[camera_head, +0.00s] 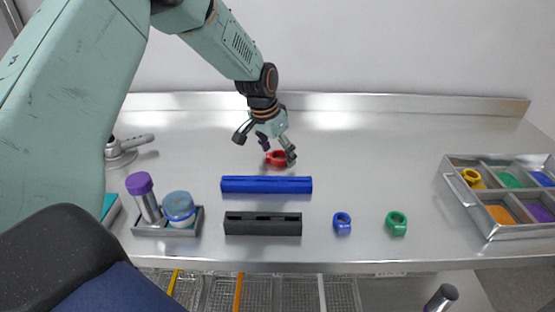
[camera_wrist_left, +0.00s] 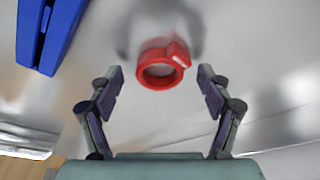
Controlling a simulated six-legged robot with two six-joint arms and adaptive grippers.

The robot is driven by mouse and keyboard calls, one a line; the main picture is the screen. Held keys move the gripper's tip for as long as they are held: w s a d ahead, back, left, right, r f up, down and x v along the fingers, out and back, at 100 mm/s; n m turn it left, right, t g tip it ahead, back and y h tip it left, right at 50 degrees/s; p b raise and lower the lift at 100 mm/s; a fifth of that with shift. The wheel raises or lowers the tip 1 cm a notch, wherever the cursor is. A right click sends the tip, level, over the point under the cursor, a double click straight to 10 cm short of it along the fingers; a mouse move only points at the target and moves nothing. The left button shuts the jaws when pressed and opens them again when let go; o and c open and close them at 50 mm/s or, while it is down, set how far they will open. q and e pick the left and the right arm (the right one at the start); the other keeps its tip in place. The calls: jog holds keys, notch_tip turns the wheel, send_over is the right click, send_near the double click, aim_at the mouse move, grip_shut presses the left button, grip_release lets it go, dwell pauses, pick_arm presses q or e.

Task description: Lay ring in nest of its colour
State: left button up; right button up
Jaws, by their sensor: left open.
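A red ring (camera_head: 277,158) with a raised tab lies on the steel table behind the blue bar. My left gripper (camera_head: 266,146) is open just above it. In the wrist view the red ring (camera_wrist_left: 155,80) sits between and slightly beyond the spread fingers of my left gripper (camera_wrist_left: 159,77), touching neither. A blue ring (camera_head: 342,223) and a green ring (camera_head: 396,223) are near the front edge. A grey divided tray (camera_head: 465,207) at the right has green, blue, orange and purple floors, and a yellow ring (camera_head: 472,178) in its back left compartment. My right gripper is not in view.
A blue slotted bar (camera_head: 266,185) and a black slotted bar (camera_head: 262,224) lie in front of the red ring. A holder (camera_head: 165,230) at the left carries a purple-capped cylinder (camera_head: 146,199) and a blue-lidded jar (camera_head: 179,208). The table's back right is clear.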

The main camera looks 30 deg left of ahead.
pick_arm(q)
jog(key=c, duration=1.1)
